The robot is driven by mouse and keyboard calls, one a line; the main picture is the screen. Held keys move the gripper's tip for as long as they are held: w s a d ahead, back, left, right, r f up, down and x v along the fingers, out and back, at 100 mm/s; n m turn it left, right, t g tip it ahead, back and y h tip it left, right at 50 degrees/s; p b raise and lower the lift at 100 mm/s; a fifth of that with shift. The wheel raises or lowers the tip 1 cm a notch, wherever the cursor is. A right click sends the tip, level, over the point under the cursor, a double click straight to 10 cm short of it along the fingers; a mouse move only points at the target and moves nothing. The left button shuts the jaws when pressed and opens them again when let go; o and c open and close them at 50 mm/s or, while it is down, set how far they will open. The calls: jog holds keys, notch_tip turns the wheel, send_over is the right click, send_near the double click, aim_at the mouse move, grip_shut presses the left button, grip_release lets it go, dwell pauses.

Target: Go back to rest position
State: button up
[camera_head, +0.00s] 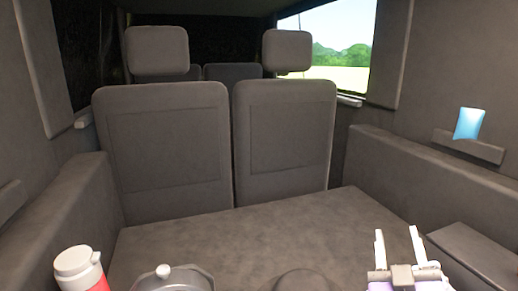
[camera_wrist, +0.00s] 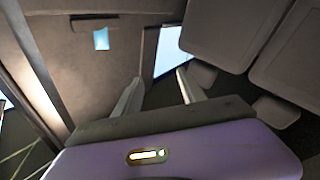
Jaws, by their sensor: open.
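My gripper (camera_head: 398,248) is at the lower right of the head view, with its two pale fingers pointing up and spread apart. It is open and nothing shows between the fingers. In the wrist view my gripper (camera_wrist: 158,90) has its fingers apart, with the car interior beyond them. It is raised in front of the grey cargo floor (camera_head: 240,235) and touches nothing that I can see.
Two grey seat backs (camera_head: 168,150) stand at the back. A red and white flask (camera_head: 80,270) and a metal pot (camera_head: 172,278) are at the lower left, cut by the frame edge. A blue item (camera_head: 469,123) sits at the right wall. The middle floor is clear.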

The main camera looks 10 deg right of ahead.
jog(key=s+a+f+n+y+b, duration=0.1)
jog(key=s+a+f+y+b, duration=0.1)
jog(key=s+a+f+y, duration=0.1)
jog(key=s+a+f+n+t+y+b, duration=0.1)
jog(key=s+a+f+y+b, duration=0.1)
jog(key=f, duration=0.6)
jog(key=s+a+f+n+y+b, duration=0.2)
jog(key=s+a+f+y, duration=0.1)
jog(key=s+a+f, duration=0.2)
jog(key=shift+s+a+f+t+y, duration=0.2)
jog(key=shift+a+f, duration=0.15)
jog(key=shift+a, duration=0.1)
jog(key=shift+s+a+f+t+y, duration=0.2)
jog(key=shift+a+f, duration=0.1)
jog(key=shift+a, duration=0.1)
jog(key=s+a+f+m+g+y+b, duration=0.1)
jog(key=s+a+f+g+b, duration=0.1)
jog(key=s+f+b, duration=0.65)
jog(key=s+a+f+m+g+y+b, duration=0.15)
jog(key=s+f+b, duration=0.25)
jog(key=s+f, duration=0.85)
notch_tip(320, 180, up, 28)
jog(key=s+p, duration=0.1)
jog(key=p, duration=2.6)
jog(key=shift+s+a+r+g+h, duration=0.15)
jog(key=shift+a+r+g+h, duration=0.05)
jog(key=shift+a+g+h, duration=0.2)
